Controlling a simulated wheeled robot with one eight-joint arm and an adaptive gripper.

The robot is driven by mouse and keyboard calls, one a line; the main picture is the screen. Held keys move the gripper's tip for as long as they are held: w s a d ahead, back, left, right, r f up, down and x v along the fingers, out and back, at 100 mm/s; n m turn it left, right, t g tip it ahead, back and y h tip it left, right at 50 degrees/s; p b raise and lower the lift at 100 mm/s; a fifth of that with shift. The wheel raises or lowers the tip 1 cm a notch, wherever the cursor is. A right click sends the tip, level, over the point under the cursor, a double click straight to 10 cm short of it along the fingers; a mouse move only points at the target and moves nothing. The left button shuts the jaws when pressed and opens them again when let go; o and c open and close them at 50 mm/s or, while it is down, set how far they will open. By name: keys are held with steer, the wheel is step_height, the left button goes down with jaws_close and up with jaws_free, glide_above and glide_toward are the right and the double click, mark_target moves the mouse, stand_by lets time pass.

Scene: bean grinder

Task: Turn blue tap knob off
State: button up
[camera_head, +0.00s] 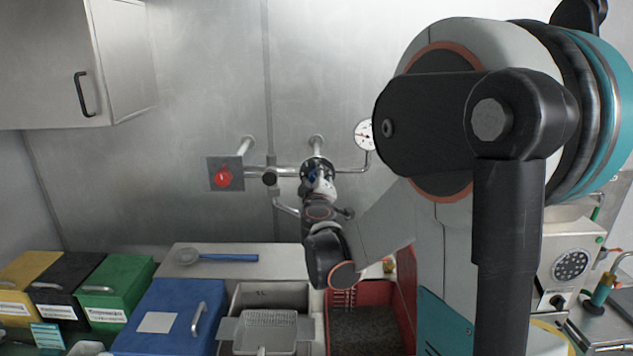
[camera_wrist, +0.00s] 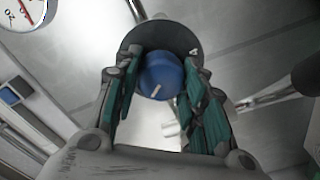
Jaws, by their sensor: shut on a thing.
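The blue tap knob (camera_wrist: 160,76) is in the middle of the wrist view, in front of a dark round plate (camera_wrist: 162,36) with a small white mark at its right. A pale pointer line on the knob runs at a slant. My gripper (camera_wrist: 162,88) is shut on the knob, with a teal-padded finger on either side. In the head view a little of the blue knob (camera_head: 312,179) shows on the wall pipework, mostly hidden by my gripper (camera_head: 316,187).
A red button (camera_head: 222,177) on a grey plate is left of the pipes. A pressure gauge (camera_head: 366,134) is at the right. Below stand a blue bin (camera_head: 165,310), a green bin (camera_head: 112,290), a metal basket (camera_head: 266,330) and a red-walled box (camera_head: 405,285).

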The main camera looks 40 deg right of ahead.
steer(key=m, duration=0.3)
steer(key=shift+m, duration=0.4)
steer(key=shift+s+m+b, duration=0.1)
steer(key=shift+m+b, duration=0.25)
steer(key=shift+m, duration=1.55)
steer(key=o, duration=1.1)
steer(key=v, duration=1.2)
